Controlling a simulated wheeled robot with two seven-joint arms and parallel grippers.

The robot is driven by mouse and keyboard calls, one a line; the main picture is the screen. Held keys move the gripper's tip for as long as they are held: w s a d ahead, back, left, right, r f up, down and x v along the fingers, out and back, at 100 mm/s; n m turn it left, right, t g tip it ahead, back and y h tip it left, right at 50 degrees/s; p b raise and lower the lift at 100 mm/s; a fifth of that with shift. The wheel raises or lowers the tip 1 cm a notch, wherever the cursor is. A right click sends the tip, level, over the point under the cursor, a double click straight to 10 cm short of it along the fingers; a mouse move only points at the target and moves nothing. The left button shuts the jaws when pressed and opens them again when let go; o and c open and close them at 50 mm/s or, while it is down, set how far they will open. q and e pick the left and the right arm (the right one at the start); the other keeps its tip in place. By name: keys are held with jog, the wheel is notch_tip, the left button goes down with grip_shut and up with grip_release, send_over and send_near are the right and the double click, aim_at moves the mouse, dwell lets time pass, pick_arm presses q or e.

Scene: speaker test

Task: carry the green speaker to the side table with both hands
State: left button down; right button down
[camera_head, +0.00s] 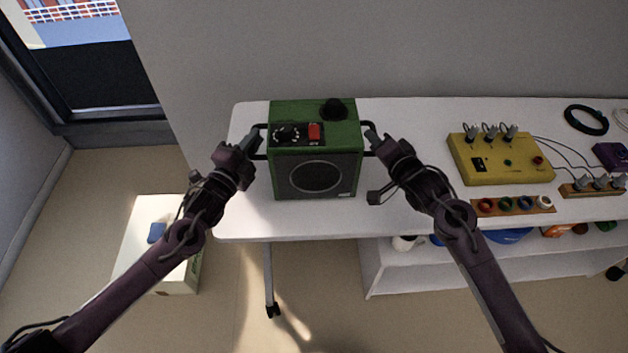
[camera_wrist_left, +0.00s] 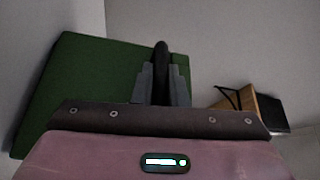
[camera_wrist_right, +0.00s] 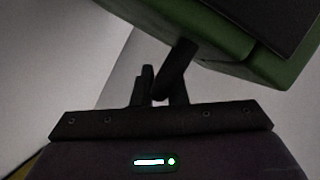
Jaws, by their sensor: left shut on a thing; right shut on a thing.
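The green speaker (camera_head: 315,112) has a dark front with a round grille, a black knob and a red switch, and a black handle on each side. It is upright at the left part of the white table (camera_head: 400,215); I cannot tell whether it touches the top. My left gripper (camera_head: 254,142) is shut on its left handle, which also shows in the left wrist view (camera_wrist_left: 161,70). My right gripper (camera_head: 373,140) is shut on the right handle, seen in the right wrist view (camera_wrist_right: 177,70).
A blue object (camera_head: 156,232) lies on the side table. A yellow box with knobs (camera_head: 500,170), a strip with coloured rings (camera_head: 515,212) and a black cable coil (camera_head: 586,120) are on the table's right. A white shelf (camera_head: 375,285) is below. Floor between the tables is clear.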

pick_arm(q)
jog(key=c, duration=1.9)
grip_release()
jog(key=shift+f, duration=0.25)
pick_arm(e)
jog(key=c, duration=1.9)
grip_release()
jog(key=shift+f, duration=0.2)
pick_arm(q)
jog(key=o, duration=0.4)
jog(key=shift+s+r, duration=0.1)
pick_arm(e)
jog(key=o, duration=0.5)
jog(key=shift+s+r, duration=0.1)
jog(key=shift+c, duration=0.2)
pick_arm(q)
jog(key=shift+o, duration=0.2)
jog(key=v, duration=1.2)
pick_arm(e)
jog(key=v, duration=1.2)
